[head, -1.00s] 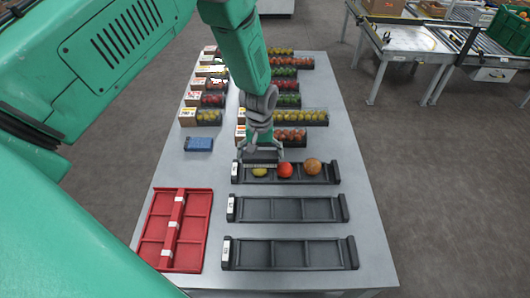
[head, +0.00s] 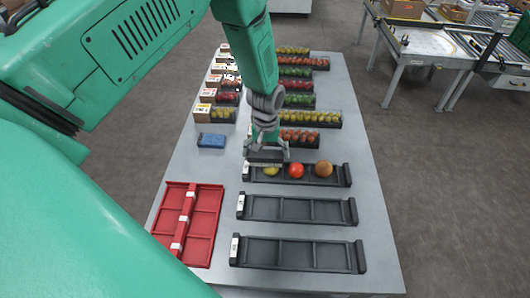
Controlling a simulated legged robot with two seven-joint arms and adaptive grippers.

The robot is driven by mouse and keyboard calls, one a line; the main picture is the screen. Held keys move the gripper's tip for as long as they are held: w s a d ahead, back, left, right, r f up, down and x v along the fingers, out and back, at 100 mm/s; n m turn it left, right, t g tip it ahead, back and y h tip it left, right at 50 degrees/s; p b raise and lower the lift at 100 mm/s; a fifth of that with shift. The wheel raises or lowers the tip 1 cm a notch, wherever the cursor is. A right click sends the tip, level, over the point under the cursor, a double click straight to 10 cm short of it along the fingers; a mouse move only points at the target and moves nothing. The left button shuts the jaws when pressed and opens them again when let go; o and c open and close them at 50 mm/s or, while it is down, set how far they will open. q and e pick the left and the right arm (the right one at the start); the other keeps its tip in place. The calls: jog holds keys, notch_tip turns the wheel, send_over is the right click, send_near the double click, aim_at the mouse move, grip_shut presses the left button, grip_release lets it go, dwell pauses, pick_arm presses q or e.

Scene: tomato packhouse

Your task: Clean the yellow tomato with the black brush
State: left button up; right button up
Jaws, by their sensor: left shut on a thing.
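The yellow tomato (head: 271,171) lies in the left compartment of the farthest black tray (head: 340,183). My left gripper (head: 267,149) reaches down over that compartment. It is shut on the black brush (head: 264,158), a dark bar with a greyish edge held level across the tomato's far side. The brush overlaps the tomato's upper part in the picture; I cannot tell whether they touch. The tomato's far side is hidden. My right gripper is not in view.
A red tomato (head: 296,171) and an orange-brown one (head: 323,169) share the tray. Two empty black trays (head: 296,222) lie nearer. A red divided tray (head: 176,190) and a blue block (head: 211,140) are to the left. Filled tomato packs (head: 310,118) stand behind.

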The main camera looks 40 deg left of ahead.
aim_at(279, 153)
pick_arm(q)
jog(key=shift+w+d+b, duration=0.2)
jog(key=shift+w+d, duration=0.35)
jog(key=shift+d, duration=0.3)
jog(key=shift+w+d+b, duration=0.2)
jog(key=shift+w+d, duration=0.3)
jog(key=shift+d, duration=0.35)
jog(key=shift+r, duration=0.15)
jog(key=shift+r+p, duration=2.2)
jog(key=shift+r, duration=0.75)
jog(key=shift+f, duration=0.15)
jog(key=shift+s+a+f+b, duration=0.2)
jog(key=shift+a+f+b, duration=0.25)
jog(key=shift+f, duration=0.45)
jog(key=shift+s+a+f+b, duration=0.25)
jog(key=shift+f+b, duration=0.4)
jog(key=shift+f, duration=0.25)
jog(key=shift+s+a+f+b, duration=0.25)
jog(key=shift+f+b, duration=0.3)
jog(key=shift+f, duration=0.35)
jog(key=shift+f, duration=0.3)
jog(key=shift+w, duration=0.1)
